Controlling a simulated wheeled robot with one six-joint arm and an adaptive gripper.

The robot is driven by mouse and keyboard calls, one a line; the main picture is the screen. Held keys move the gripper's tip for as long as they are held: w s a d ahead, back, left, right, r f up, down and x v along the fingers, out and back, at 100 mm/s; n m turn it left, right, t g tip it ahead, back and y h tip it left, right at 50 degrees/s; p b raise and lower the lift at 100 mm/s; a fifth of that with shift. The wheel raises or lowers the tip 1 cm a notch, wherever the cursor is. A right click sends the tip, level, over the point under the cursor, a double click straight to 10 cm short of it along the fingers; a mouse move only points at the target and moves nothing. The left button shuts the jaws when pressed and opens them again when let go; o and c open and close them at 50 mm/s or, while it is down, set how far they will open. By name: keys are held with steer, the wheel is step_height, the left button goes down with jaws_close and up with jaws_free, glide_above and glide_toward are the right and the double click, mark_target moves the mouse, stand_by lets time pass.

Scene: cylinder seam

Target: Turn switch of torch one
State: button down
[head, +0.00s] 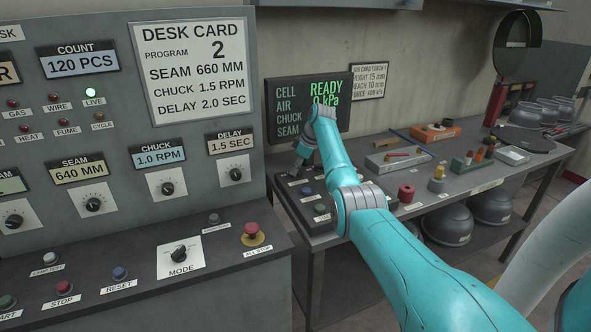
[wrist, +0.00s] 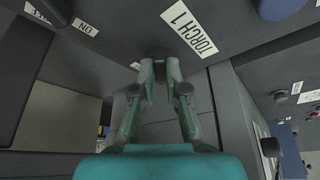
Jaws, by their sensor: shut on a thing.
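The switch of torch one (wrist: 157,53) is a small dark knob on a dark panel, beside the white TORCH 1 label (wrist: 190,27) in the wrist view. My gripper (wrist: 159,70) is shut on it, one fingertip on each side. The fingertips cover part of the knob, so its exact turn cannot be read. In the head view my gripper (head: 300,163) reaches down to the left end of the bench panel, below the READY display. The switch cannot be made out there behind the gripper and arm.
A white ON label (wrist: 85,27) is near the switch. In the head view blue and green buttons sit close by on the bench panel (head: 288,197). The READY display (head: 300,112) stands just behind. The big control desk (head: 230,265) is left, with a red all-stop button (head: 252,230).

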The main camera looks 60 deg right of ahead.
steer(key=shift+n+y, duration=0.3)
steer(key=shift+n, duration=0.7)
steer(key=c, duration=1.2)
jaws_free()
steer(key=v, duration=1.2)
steer(key=shift+w, duration=0.2)
steer(key=shift+d, duration=0.2)
